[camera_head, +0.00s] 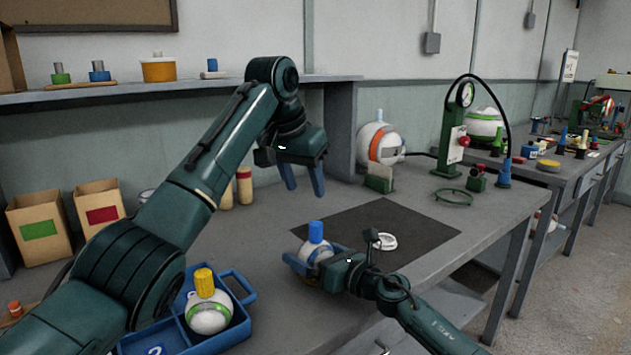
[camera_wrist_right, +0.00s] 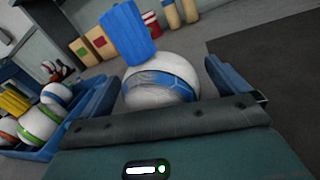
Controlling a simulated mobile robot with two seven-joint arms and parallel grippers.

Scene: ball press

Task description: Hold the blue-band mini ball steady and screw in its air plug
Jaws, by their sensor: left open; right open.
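The white mini ball (camera_head: 312,254) with the blue band stands near the table's front edge, at the dark mat's left side. Its blue air plug (camera_head: 316,232) sticks up from the top. In the right wrist view the ball (camera_wrist_right: 160,92) shows its blue band and the plug (camera_wrist_right: 127,35). My right gripper (camera_head: 315,262) is open, low around the ball, with a finger on either side; I cannot tell whether they touch it. My left gripper (camera_head: 305,192) is open and empty, fingers down, above and behind the plug. The plug's seating is too small to tell.
A blue tray (camera_head: 238,336) with a green-band ball (camera_head: 209,313) and its yellow plug stands at front left. A white ring (camera_head: 383,242) lies on the dark mat (camera_head: 420,235). A green gauge stand (camera_head: 452,140) and an orange-band ball (camera_head: 380,144) stand behind.

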